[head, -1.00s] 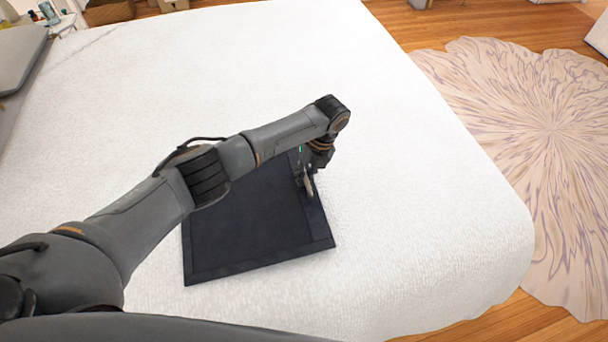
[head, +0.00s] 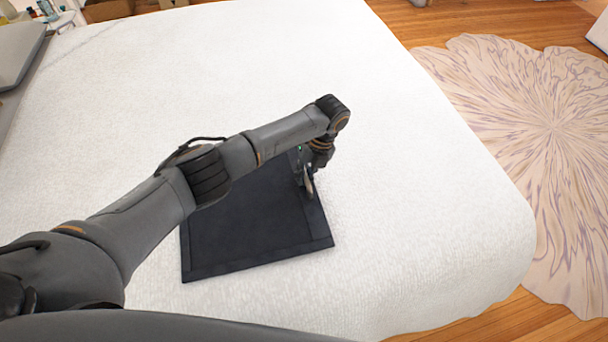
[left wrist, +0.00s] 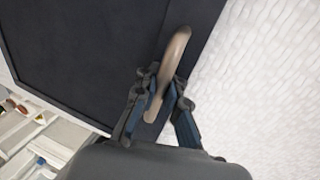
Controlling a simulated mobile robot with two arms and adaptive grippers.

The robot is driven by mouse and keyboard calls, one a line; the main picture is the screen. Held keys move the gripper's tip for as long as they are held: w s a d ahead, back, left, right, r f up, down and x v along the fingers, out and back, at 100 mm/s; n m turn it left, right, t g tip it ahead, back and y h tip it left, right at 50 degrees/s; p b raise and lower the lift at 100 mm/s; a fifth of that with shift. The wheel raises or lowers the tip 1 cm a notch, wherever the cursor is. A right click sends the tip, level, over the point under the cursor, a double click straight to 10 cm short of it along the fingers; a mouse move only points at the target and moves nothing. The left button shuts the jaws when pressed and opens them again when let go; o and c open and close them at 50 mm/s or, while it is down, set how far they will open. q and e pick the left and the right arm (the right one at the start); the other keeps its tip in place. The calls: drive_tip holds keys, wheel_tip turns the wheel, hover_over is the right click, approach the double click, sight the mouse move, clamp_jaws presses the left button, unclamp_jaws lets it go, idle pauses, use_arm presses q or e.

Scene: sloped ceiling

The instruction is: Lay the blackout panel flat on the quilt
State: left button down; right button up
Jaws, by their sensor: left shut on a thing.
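The blackout panel (head: 245,228) is a dark, thin, square sheet with a raised border. In the head view it appears to lie on or just above the white quilt (head: 430,190), and my left forearm hides its far left part. My left gripper (head: 309,188) is at the panel's right edge. In the left wrist view, the left gripper (left wrist: 158,92) is shut on the panel's curved tan handle (left wrist: 175,52), with the panel (left wrist: 90,50) beyond it. I cannot tell whether the whole underside touches the quilt. My right gripper is out of view.
The quilt is clear around the panel. A pale swirled rug (head: 550,130) lies on the wooden floor right of the bed. A grey cushion-like object (head: 20,50) sits at the upper left edge, near cardboard boxes (head: 108,10) and small bottles.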

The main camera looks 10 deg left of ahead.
use_arm(q)
drive_tip(key=shift+f, duration=0.15)
drive_tip(key=c, duration=1.3)
unclamp_jaws()
drive_tip(key=shift+c, duration=0.2)
